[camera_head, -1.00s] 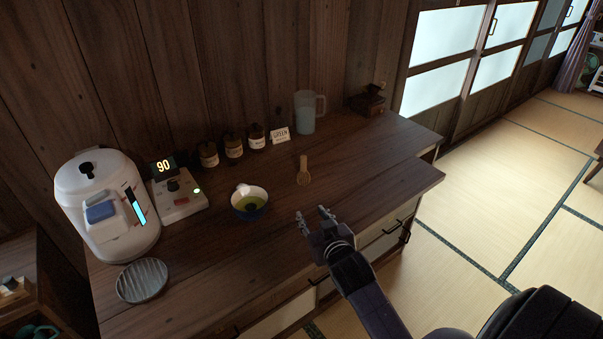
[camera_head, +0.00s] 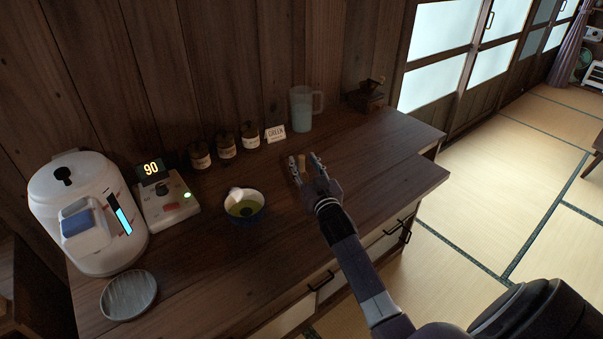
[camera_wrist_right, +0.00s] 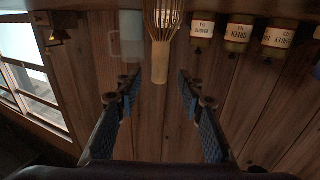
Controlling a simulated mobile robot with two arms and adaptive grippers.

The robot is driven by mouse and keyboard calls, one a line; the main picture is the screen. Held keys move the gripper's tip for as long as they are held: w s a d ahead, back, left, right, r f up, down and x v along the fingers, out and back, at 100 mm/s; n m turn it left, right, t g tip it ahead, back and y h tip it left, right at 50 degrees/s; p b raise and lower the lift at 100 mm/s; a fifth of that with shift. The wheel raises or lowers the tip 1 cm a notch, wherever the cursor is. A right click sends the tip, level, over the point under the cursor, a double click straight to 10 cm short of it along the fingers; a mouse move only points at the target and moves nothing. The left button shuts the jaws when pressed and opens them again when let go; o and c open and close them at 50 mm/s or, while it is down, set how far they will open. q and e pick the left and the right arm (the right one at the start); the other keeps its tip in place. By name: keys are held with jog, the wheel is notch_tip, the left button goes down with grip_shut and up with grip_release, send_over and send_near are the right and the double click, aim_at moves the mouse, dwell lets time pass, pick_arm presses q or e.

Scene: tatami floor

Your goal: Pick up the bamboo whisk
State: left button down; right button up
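The bamboo whisk (camera_head: 302,162) stands on the wooden counter, mostly hidden behind my right gripper in the head view. In the right wrist view the whisk (camera_wrist_right: 160,50) shows its pale handle and thin tines, the handle end lying between and just beyond the fingertips. My right gripper (camera_head: 307,168) is open, with its fingers spread to either side of the whisk; its fingers (camera_wrist_right: 158,98) show apart in the wrist view, with no contact visible. My left gripper is not in view.
A bowl (camera_head: 244,217) of green tea with a white object in it stands left of the gripper. A white kettle machine (camera_head: 85,215) and a scale (camera_head: 167,203) are at left.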

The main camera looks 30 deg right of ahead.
jog(key=shift+x, duration=1)
jog(key=shift+w+d, duration=0.1)
jog(key=shift+w, duration=0.25)
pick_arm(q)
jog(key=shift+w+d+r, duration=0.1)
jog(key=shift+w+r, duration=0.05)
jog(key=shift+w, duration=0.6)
pick_arm(e)
grip_shut()
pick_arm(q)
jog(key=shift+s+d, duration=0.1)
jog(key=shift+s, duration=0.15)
pick_arm(e)
jog(key=shift+r, duration=0.1)
